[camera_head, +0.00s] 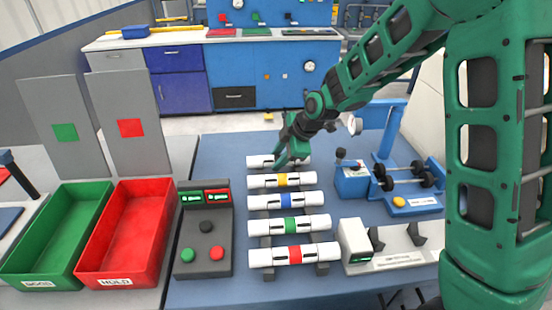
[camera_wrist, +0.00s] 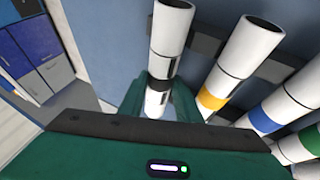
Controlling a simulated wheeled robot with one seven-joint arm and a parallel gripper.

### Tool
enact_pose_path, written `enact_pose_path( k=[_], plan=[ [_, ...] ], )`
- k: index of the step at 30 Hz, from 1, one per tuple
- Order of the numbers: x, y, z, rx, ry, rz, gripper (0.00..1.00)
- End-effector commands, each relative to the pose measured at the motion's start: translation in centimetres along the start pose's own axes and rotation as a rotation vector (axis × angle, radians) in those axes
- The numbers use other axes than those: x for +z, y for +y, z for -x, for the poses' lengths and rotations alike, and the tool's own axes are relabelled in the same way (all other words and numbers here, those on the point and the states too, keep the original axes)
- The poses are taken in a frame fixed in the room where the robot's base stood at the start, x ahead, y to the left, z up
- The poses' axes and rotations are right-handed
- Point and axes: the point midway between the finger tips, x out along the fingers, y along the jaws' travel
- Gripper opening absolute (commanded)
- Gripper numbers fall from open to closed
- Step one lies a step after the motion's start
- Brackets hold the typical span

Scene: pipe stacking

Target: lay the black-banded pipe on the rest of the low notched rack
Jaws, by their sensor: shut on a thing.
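The black-banded pipe (camera_head: 259,162) is white and lies at the far end of a row of banded pipes. My gripper (camera_head: 291,153) reaches down to it from above and is shut on it; the fingers hide part of it. The row rests across a low dark rack (camera_head: 267,270) with two rails. A low white stand (camera_head: 400,259) with two dark notched holders (camera_head: 376,239) is empty at the right.
Pipes banded yellow (camera_head: 282,180), blue (camera_head: 285,201), green (camera_head: 290,225) and red (camera_head: 294,254) lie nearer. A blue roller machine (camera_head: 400,200) stands right. A button panel (camera_head: 206,240), red bin (camera_head: 125,235) and green bin (camera_head: 58,235) are left.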

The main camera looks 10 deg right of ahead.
Motion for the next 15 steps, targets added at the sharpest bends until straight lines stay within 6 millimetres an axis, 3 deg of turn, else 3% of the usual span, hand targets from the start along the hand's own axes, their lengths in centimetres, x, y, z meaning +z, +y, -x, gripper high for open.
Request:
enact_pose_path(
  k=[15],
  plan=[
    [0.15, -0.23, -0.57, 0.0, 0.001, 0.001, 0.07]
  ],
)
